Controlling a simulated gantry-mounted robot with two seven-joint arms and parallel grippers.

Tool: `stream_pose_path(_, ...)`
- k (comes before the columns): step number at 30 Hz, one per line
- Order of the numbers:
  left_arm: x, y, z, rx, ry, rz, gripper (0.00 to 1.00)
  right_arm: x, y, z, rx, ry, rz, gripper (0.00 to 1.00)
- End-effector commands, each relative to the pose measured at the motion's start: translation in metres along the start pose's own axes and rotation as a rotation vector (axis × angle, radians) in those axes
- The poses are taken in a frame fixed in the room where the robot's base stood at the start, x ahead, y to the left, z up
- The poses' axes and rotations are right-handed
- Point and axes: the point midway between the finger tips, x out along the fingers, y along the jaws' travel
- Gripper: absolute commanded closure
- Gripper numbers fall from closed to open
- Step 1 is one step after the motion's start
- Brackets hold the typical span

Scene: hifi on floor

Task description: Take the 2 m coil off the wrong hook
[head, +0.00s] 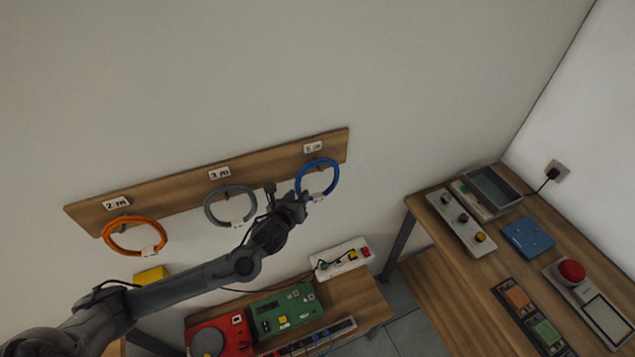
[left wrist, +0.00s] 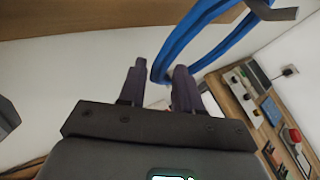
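A blue coil (head: 334,181) hangs on the hook under the "5 m" label (head: 313,147), at the right end of the wooden hook board. A grey coil (head: 206,208) hangs under "3 m" and an orange coil (head: 110,246) under "2 m". Each coil has a white tag, too small to read. My left gripper (head: 300,198) is at the lower left edge of the blue coil. In the left wrist view its fingers (left wrist: 160,85) are apart, and the blue coil (left wrist: 200,38) runs down to the gap between them; I cannot tell whether it lies inside. My right gripper is not in view.
The wooden board (head: 265,163) is fixed to the wall. Below stands a low bench (head: 362,297) with a red device (head: 235,332), a green circuit board (head: 285,312) and a white box (head: 341,258). A workbench (head: 470,271) with several devices stands at right.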

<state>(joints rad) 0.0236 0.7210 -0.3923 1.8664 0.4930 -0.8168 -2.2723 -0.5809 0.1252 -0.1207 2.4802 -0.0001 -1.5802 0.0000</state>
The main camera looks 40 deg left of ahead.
Motion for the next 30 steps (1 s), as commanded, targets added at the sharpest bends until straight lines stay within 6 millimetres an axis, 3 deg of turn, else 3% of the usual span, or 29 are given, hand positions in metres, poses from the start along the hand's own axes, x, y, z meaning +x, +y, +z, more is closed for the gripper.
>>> stream_pose_path(10, 0.038, 0.002, -0.002, -0.001, 0.000, 0.001, 0.66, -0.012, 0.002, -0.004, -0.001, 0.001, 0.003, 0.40)
stream_pose_path(20, 0.043, 0.002, -0.002, 0.000, -0.001, 0.000, 0.66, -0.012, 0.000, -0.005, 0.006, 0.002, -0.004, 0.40)
stream_pose_path(27, 0.043, 0.002, -0.002, 0.000, 0.000, 0.000, 1.00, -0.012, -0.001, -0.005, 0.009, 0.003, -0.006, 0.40)
stream_pose_path(30, 0.043, 0.002, -0.001, 0.000, -0.002, -0.001, 1.00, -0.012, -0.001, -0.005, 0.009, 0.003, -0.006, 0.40)
